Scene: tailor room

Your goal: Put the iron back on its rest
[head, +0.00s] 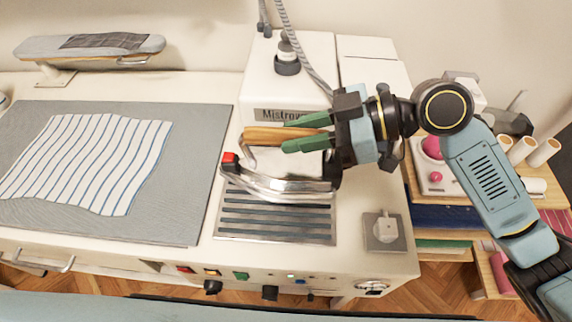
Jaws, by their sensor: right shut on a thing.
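The iron (285,187) has a shiny metal body, a wooden handle (268,135) and a red part at its left end. It is over the ribbed metal rest (275,222); I cannot tell whether it touches the rest. My right gripper (297,132) comes in from the right, with its green fingers at the wooden handle, shut on it. The fingers and wrist hide the right part of the handle. My left gripper is not in view.
A grey pad (190,215) with a striped cloth (95,155) lies left of the rest. A white steam box (290,75) stands behind the iron, with a hose (298,40). A sleeve board (90,45) is at the back left. A small grey plate (384,243) is at right.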

